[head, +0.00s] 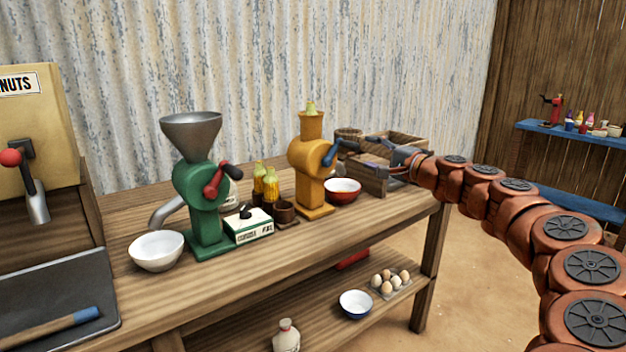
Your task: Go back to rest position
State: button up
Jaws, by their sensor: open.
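My arm reaches in from the right of the head view, and my gripper (374,150) is at the right end of the wooden table (325,240). It is near the blue crank handle (331,153) of the yellow grinder (309,165) and above a wooden crate (366,178). Its fingers are open, and I see nothing held in them. Whether a finger touches the crate or the handle I cannot tell. A corn cob top (311,107) sticks out of the yellow grinder's mouth.
A green grinder (205,205), a white bowl (157,251), a red bowl (342,190), corn cobs (264,184) and a small box (249,226) stand on the table. A nut dispenser (35,120) is at left. The lower shelf holds eggs (390,282). Floor at right is clear.

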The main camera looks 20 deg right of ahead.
dwell(0.3)
jog(key=s+a+n+g+y, duration=0.3)
jog(key=a+n+g+y, duration=0.3)
jog(key=a, duration=1.4)
jog(key=s+a+f+n+g+h, duration=0.1)
jog(key=s+a+f+n+g, duration=0.15)
jog(key=s+a+f, duration=0.4)
jog(key=s+a+f+n+g, duration=0.15)
jog(key=s+a+n, duration=0.25)
jog(key=a, duration=0.5)
jog(key=s+a+f+n+g+h, duration=0.2)
jog(key=s+f+n+g+h, duration=0.3)
jog(key=s+f, duration=0.9)
jog(key=s+d+f+m+g+h, duration=0.1)
jog(key=s+d+f+g+h, duration=0.2)
jog(key=s, duration=0.5)
jog(key=s+d+f+m+g+h, duration=0.1)
jog(key=s+d+f+g, duration=0.15)
jog(key=s+d, duration=0.45)
notch_tip(320, 180, up, 24)
jog(key=s+a+t+p, duration=0.1)
jog(key=s+p, duration=0.1)
jog(key=p, duration=2.1)
jog(key=shift+s+a, duration=0.15)
jog(key=shift+a, duration=0.1)
